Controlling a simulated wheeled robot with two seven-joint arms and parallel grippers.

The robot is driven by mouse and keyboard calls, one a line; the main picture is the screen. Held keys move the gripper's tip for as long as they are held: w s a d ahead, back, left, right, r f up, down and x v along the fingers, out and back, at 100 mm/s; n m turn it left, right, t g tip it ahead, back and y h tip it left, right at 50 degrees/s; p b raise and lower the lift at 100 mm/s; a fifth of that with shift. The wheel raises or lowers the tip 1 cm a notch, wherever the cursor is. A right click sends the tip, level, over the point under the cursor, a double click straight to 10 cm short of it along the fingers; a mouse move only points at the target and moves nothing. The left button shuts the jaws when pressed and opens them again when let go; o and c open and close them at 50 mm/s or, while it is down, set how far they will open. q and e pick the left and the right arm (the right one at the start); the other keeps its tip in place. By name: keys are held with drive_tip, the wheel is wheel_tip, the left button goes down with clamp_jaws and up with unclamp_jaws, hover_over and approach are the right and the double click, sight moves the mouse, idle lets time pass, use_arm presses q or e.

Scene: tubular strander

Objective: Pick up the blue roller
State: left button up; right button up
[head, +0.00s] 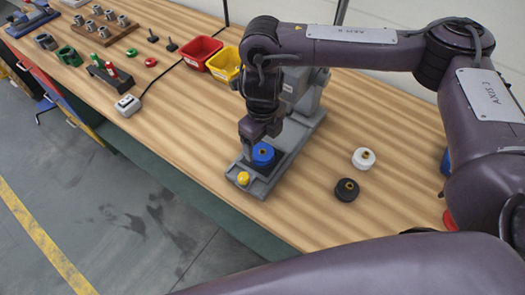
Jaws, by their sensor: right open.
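The blue roller (264,155) sits on the base of a grey machine (300,130) on the wooden bench. It has a brass-coloured centre. My right gripper (251,150) points down at the blue roller and is open. One finger shows at the roller's left side and overlaps it in the picture; I cannot tell whether they touch. The other finger is hard to make out. My left gripper is not in view.
A yellow knob (243,178) is on the machine base's front end. A white roller (364,158) and a black roller (347,190) stand to the right. Red (201,52) and yellow (226,63) bins are behind. A grey box with a cable (128,105) lies left.

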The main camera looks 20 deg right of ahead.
sight(262, 151)
drive_tip(key=f, duration=0.2)
drive_tip(key=w+f, duration=0.1)
drive_tip(key=f, duration=0.1)
drive_tip(key=shift+d, duration=0.15)
drive_tip(key=shift+f, duration=0.5)
drive_tip(key=shift+s, duration=0.1)
drive_tip(key=c, duration=0.5)
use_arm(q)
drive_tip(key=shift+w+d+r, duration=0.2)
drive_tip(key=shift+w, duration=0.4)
use_arm(e)
drive_tip(key=c, duration=1.1)
